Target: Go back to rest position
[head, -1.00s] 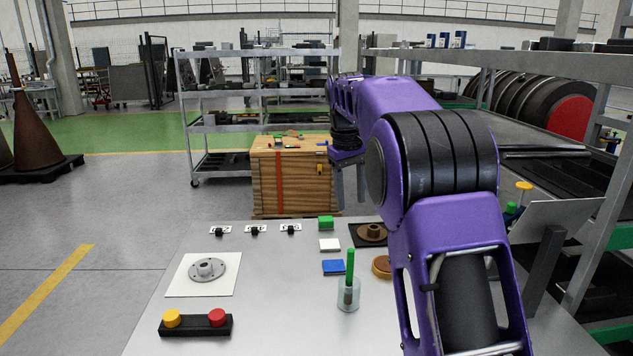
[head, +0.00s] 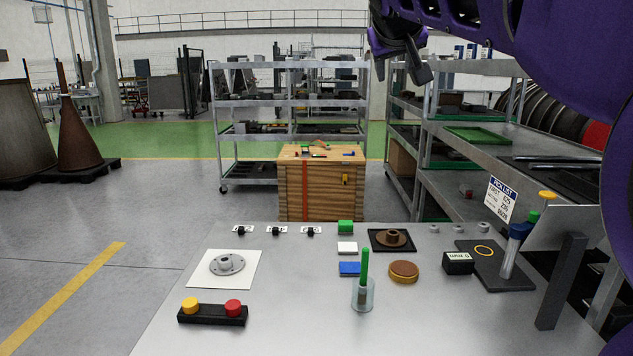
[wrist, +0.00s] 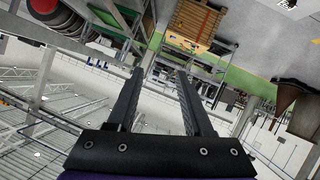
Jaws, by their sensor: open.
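My gripper (head: 408,66) is raised high at the top of the head view, to the right of centre, well above and beyond the table (head: 200,330). The purple arm runs from it to the right edge. In the wrist view, my gripper (wrist: 160,75) shows two dark fingers apart with nothing between them. That view is upside down, with the roof at lower left and the floor at the upper right.
A wooden crate (head: 320,190) and shelves (head: 290,103) stand beyond. Floor at left is open.

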